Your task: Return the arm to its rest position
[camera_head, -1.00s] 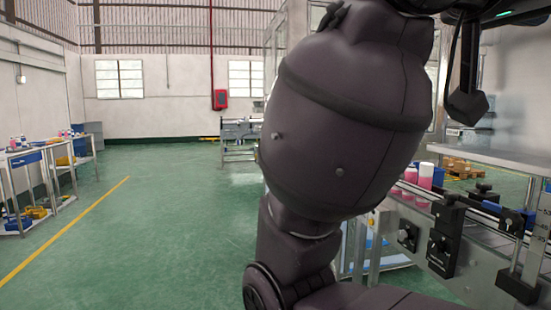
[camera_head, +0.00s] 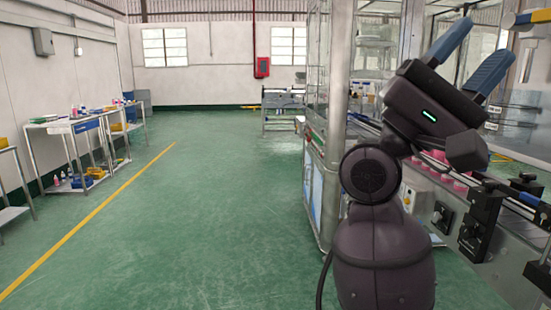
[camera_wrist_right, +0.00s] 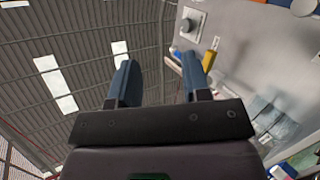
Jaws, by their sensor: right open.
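My right gripper (camera_head: 474,54) is raised on the right side of the head view, with its two blue fingers pointing up and to the right. The fingers are apart with nothing between them. In the right wrist view the open gripper (camera_wrist_right: 158,85) points up toward the roof and a grey wall, and it is empty. My right arm stands bent in front of the conveyor machine (camera_head: 428,185) in the picture. The arm hides part of the machine. My left gripper is not in view.
Several pink cans (camera_head: 440,160) stand on the conveyor behind my right arm. A glass-walled cabinet (camera_head: 343,60) rises behind the arm. Work tables (camera_head: 70,125) line the left wall. The green floor (camera_head: 190,220) between is clear, with a yellow line (camera_head: 85,222).

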